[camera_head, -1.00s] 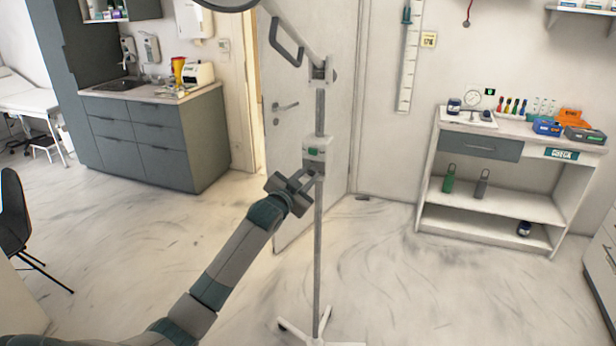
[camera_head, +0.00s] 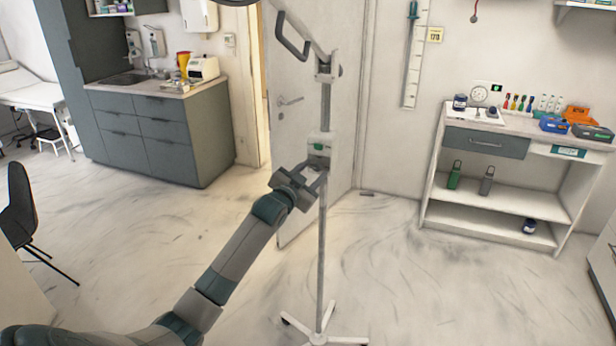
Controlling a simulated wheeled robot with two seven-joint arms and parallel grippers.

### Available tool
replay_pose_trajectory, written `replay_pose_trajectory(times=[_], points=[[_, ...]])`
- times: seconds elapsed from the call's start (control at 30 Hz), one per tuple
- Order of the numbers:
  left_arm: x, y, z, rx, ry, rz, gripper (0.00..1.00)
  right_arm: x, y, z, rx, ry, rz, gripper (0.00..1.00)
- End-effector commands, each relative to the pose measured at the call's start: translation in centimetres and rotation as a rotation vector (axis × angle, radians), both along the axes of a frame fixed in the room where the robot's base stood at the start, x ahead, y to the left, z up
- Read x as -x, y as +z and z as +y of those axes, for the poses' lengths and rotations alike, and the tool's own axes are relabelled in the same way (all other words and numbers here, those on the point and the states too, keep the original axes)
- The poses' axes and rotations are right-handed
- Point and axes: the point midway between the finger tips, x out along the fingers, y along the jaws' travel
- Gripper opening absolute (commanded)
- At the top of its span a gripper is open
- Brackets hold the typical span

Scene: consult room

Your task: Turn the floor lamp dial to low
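The floor lamp (camera_head: 321,238) stands upright in the middle of the view, a thin grey pole on a white wheeled base (camera_head: 321,338). A white control box (camera_head: 320,147) with a small green patch sits on the pole at mid height. The dial itself is not clearly visible. My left gripper (camera_head: 318,180) is at the lower part of the box, its fingers spread apart close to the pole. I cannot tell whether they touch the box. The lamp head (camera_head: 232,2) is cut off by the top edge. My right gripper is not in view.
A door (camera_head: 295,130) stands just behind the lamp. A grey sink cabinet (camera_head: 150,130) is at the back left, a white shelf desk (camera_head: 500,205) with small bottles at the right. A black chair (camera_head: 22,210) is at the left. The floor between is clear.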

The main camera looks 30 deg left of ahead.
Motion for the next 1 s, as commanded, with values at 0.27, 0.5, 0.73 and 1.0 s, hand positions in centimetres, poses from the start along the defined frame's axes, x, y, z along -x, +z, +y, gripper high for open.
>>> replay_pose_trajectory(times=[0.27, 0.5, 0.73, 1.0], points=[[1.3, 0.0, -0.1, 0.000, 0.000, -0.002, 0.39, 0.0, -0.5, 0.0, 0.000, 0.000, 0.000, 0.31], [4.3, -0.1, -0.6, -0.001, -0.001, -0.002, 0.39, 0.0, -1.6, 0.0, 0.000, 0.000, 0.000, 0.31], [8.4, 0.1, -1.2, -0.003, -0.001, 0.001, 0.39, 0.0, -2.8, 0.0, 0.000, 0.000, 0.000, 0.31], [13.3, 0.4, -1.9, -0.001, 0.000, 0.000, 0.39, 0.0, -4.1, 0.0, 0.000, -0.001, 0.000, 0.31]])
